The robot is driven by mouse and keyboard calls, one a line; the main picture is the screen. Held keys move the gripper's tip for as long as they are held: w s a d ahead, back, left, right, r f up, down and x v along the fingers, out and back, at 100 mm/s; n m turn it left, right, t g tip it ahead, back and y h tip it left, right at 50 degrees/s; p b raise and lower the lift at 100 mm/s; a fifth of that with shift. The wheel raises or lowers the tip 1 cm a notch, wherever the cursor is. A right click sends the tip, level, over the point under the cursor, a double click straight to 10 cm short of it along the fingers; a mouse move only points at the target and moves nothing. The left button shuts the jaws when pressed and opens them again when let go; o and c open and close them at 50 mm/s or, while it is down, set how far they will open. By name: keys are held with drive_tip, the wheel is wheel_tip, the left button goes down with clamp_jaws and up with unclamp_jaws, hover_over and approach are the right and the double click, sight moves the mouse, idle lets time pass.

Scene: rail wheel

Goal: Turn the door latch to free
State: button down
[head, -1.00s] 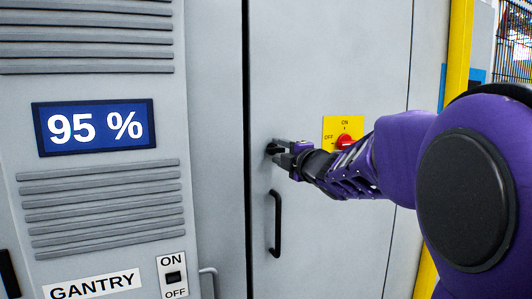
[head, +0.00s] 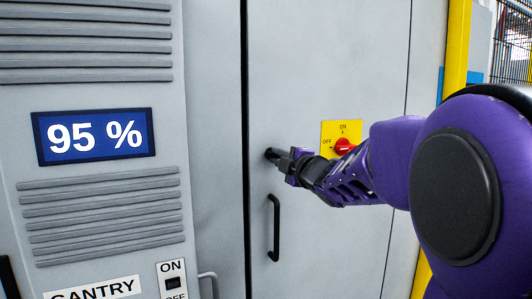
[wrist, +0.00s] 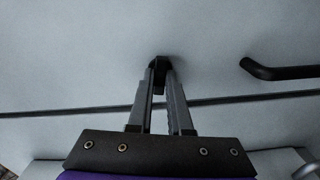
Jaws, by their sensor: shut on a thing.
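The door latch is a small black piece on the grey cabinet door (head: 320,60), near its left edge. In the wrist view the latch (wrist: 160,68) shows dark between my fingertips, against the door. My gripper (head: 274,155) reaches the latch from the right; in the wrist view my gripper (wrist: 160,72) has its two fingers on either side of it, shut on it. In the head view the fingers largely cover the latch, so its exact angle is hard to tell.
A black door handle (head: 273,228) is just below my gripper; it also shows at the right in the wrist view (wrist: 280,71). A red rotary switch (head: 343,147) on a yellow plate is close to my wrist. A left panel carries a 95 % display (head: 95,136).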

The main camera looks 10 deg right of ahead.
drive_tip(key=shift+m+p, duration=0.6)
drive_tip(key=shift+m, duration=0.7)
drive_tip(key=shift+m+p, duration=1.55)
drive_tip(key=shift+m, duration=0.65)
drive_tip(key=shift+r, duration=0.1)
